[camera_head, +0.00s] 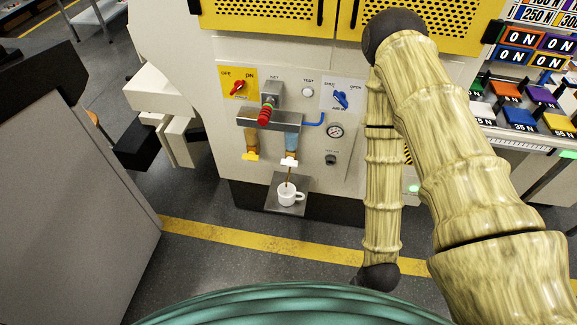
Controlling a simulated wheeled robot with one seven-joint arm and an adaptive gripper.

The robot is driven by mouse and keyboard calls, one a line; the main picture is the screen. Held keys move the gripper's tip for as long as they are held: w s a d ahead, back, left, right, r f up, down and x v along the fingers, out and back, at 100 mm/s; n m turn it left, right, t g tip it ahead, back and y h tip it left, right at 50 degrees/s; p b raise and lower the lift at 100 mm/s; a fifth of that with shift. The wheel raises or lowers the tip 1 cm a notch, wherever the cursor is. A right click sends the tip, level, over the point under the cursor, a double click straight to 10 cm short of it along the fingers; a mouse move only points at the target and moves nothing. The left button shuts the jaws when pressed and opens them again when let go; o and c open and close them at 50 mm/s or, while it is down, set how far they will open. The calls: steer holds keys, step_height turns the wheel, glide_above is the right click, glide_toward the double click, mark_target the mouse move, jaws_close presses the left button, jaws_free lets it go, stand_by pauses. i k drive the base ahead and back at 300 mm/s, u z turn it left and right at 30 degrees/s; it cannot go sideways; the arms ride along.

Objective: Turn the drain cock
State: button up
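Two filter bowls hang under a grey metal block (268,119) on the machine front. The left bowl (251,138) is amber with a yellow cock (251,156) at its bottom. The right bowl (292,141) has a white cock (289,162) below it. A thin brown stream or rod (289,178) runs from the white cock down to a white mug (290,194) on a small metal plate (273,203). Which cock is the drain cock I cannot tell. My arm runs up at the right and folds down again; I cannot make out my gripper.
Above the bowls are a red knob (239,87), a red-handled valve (265,115) and a blue knob (341,99). A gauge (335,131) sits right. A grey cabinet (70,190) stands left. Floor before the machine is open, with a yellow line (240,239).

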mark_target(290, 161)
steer(key=z, duration=1.75)
steer(key=k, duration=0.85)
steer(key=u, duration=1.2)
steer(key=i, duration=0.5)
